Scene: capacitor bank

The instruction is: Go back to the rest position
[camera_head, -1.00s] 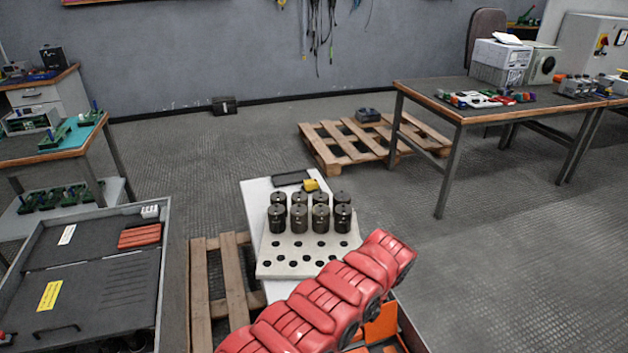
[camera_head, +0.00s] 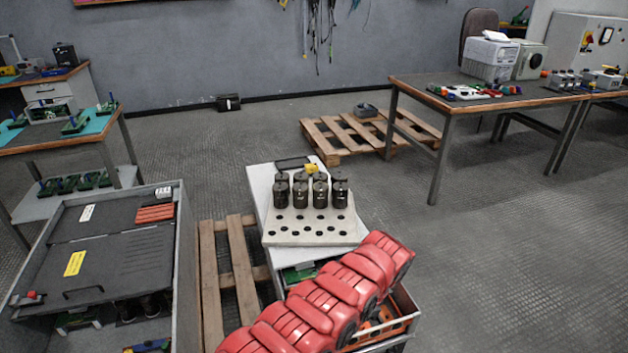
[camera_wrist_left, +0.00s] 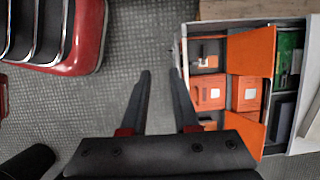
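My left gripper (camera_wrist_left: 160,72) shows in the left wrist view. Its two dark fingers are apart with bare floor between them, so it is open and empty. It hangs over the grey floor just left of an open grey box (camera_wrist_left: 222,22) with orange dividers and parts inside. Neither gripper shows in the head view. The right gripper is in no view. Several dark cylindrical capacitors (camera_head: 320,194) stand upright in rows at the back of a pale plate with holes (camera_head: 312,239); its front holes are empty.
A grey open-fronted cabinet (camera_head: 184,235) stands at left, beside a wooden pallet (camera_head: 208,282). A teal-topped bench (camera_head: 60,147) is behind it. A long table (camera_head: 455,108) stands at right, with another pallet (camera_head: 347,150) near it. The floor at right is clear.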

